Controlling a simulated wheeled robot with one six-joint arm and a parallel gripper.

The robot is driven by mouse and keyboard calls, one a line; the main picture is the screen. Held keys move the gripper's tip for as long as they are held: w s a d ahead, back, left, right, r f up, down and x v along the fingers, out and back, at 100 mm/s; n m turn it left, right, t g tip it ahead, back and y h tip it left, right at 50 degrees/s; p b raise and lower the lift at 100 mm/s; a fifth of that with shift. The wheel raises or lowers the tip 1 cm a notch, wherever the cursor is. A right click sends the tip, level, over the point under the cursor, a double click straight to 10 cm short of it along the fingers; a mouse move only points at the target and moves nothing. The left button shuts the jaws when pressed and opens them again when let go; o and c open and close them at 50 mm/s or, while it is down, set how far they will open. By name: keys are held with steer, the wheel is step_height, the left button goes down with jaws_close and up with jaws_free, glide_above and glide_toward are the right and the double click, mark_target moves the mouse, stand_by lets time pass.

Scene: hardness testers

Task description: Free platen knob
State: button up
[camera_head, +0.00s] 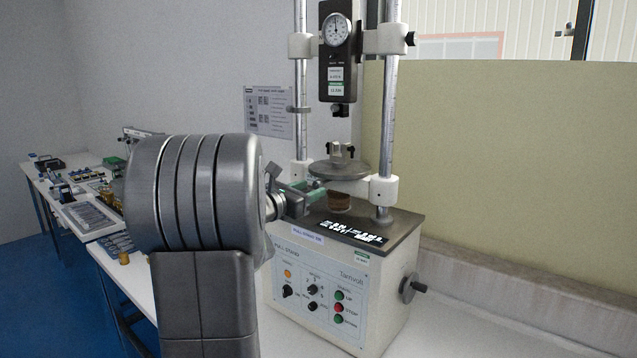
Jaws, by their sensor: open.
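The test stand (335,290) has two steel columns and a round grey platen (338,171) between white blocks. A small dark fitting with knob-like ends (341,151) stands on top of the platen; I cannot tell which part is the platen knob. My gripper (318,188) has green-tipped fingers and is open. It is at the platen's left edge, just below rim height in the picture. Contact with the platen or its fitting cannot be made out. My arm's large grey joint hides part of the stand's left side.
A dial gauge head (336,60) hangs above. A dark hand crank (413,287) sticks out of the base's right side. A cluttered white bench (60,180) runs along the left. The table to the right is clear.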

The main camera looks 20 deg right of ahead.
mark_target(315, 187)
steer(key=shift+p+x, duration=0.35)
steer(key=shift+x, duration=1.9)
steer(key=shift+c, duration=0.2)
